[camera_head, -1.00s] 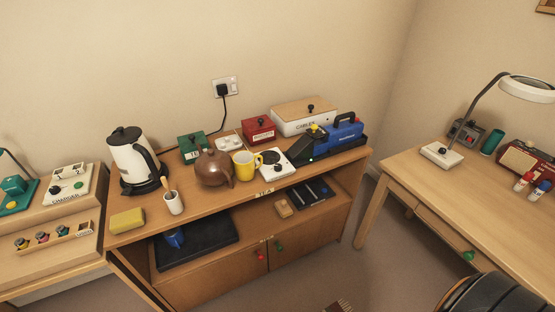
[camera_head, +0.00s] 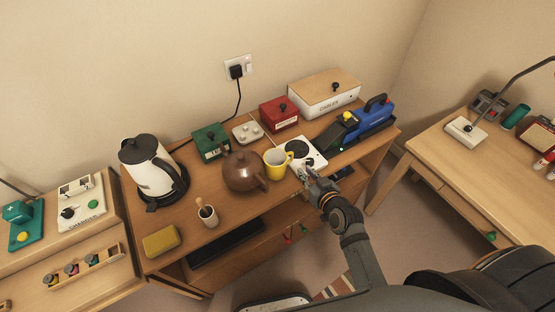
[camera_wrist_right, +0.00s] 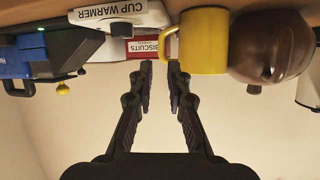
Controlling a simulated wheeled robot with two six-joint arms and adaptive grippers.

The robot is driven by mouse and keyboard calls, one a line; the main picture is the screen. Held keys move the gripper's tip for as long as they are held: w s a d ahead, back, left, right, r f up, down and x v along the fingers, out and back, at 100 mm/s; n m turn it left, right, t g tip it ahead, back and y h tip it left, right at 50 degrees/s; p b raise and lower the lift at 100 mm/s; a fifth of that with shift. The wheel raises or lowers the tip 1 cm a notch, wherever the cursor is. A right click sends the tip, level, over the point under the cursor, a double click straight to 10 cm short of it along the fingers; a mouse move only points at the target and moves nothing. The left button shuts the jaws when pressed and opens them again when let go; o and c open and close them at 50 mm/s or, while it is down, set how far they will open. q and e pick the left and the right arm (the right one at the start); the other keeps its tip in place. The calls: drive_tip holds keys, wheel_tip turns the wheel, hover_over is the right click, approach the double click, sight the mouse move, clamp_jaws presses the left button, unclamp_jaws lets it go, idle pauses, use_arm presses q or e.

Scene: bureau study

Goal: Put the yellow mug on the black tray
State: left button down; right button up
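The yellow mug (camera_head: 275,164) stands upright on top of the wooden cabinet, between the brown teapot and the white cup warmer. It also shows in the right wrist view (camera_wrist_right: 203,46), which is upside down. My right gripper (camera_head: 308,174) is at the cabinet's front edge, in front of the cup warmer and to the right of the mug. In the wrist view its fingers (camera_wrist_right: 159,70) are apart with nothing between them. A flat black tray (camera_head: 226,246) lies on the cabinet's lower shelf, partly hidden by the cabinet top. My left gripper is out of view.
The brown teapot (camera_head: 240,172) is close left of the mug; the cup warmer (camera_head: 301,152) is close right. A white kettle (camera_head: 148,170), brush cup (camera_head: 208,216) and yellow sponge (camera_head: 161,241) stand further left. Boxes (camera_head: 279,114) line the back.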

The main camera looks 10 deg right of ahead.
sight(293, 165)
drive_tip(key=x, duration=0.4)
drive_tip(key=shift+w+f, duration=0.1)
drive_tip(key=shift+w, duration=0.15)
drive_tip(key=shift+w+a+f+p, duration=0.1)
drive_tip(key=shift+w+a+p, duration=0.1)
drive_tip(key=shift+w+p, duration=0.3)
drive_tip(key=x, duration=0.4)
drive_tip(key=shift+w, duration=0.1)
drive_tip(key=shift+w+f, duration=0.2)
drive_tip(key=shift+w, duration=0.05)
drive_tip(key=shift+s+r, duration=0.15)
drive_tip(key=shift+c, duration=0.9)
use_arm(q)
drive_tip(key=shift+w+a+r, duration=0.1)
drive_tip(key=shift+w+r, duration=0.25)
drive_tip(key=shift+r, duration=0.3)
use_arm(e)
clamp_jaws()
